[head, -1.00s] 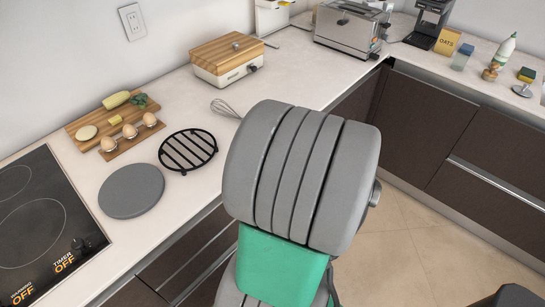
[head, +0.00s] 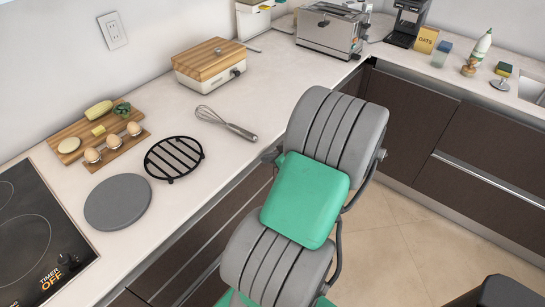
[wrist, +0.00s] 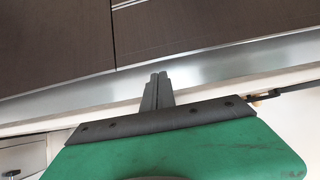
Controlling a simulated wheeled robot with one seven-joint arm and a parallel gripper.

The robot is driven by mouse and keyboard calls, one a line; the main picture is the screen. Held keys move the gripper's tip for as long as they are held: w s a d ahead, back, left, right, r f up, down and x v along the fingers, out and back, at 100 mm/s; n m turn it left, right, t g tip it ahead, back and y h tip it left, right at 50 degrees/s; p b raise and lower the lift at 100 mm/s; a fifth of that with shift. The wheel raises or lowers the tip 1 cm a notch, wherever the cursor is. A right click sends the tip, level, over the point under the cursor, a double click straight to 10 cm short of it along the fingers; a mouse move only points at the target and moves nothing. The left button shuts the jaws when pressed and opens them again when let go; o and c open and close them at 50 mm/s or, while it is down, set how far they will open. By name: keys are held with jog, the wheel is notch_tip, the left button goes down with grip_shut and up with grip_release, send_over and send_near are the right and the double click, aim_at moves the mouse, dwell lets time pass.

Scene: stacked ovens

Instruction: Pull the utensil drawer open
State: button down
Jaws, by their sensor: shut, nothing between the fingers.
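Dark brown drawer fronts (head: 190,242) run under the counter's front edge in the head view, partly hidden by my arm. I cannot tell which one is the utensil drawer; no drawer there looks pulled out. In the wrist view, brown panels (wrist: 60,45) split by a thin seam lie above a pale metallic strip (wrist: 215,68). My gripper (wrist: 158,76) is shut and empty, its fingertips overlapping this strip in the picture. I cannot tell whether they touch it. In the head view my gripper is hidden from sight.
The counter holds a whisk (head: 226,124), black trivet (head: 174,158), grey round plate (head: 118,202), egg holder (head: 114,146), cutting board (head: 70,133), wood-topped box (head: 209,63), toaster (head: 332,30) and cooktop (head: 30,235). More cabinets (head: 480,150) stand right. Floor (head: 400,240) shows between.

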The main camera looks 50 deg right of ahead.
jog(key=x, duration=0.5)
jog(key=shift+w+f, duration=0.2)
jog(key=shift+f, duration=0.05)
jog(key=shift+s, duration=0.1)
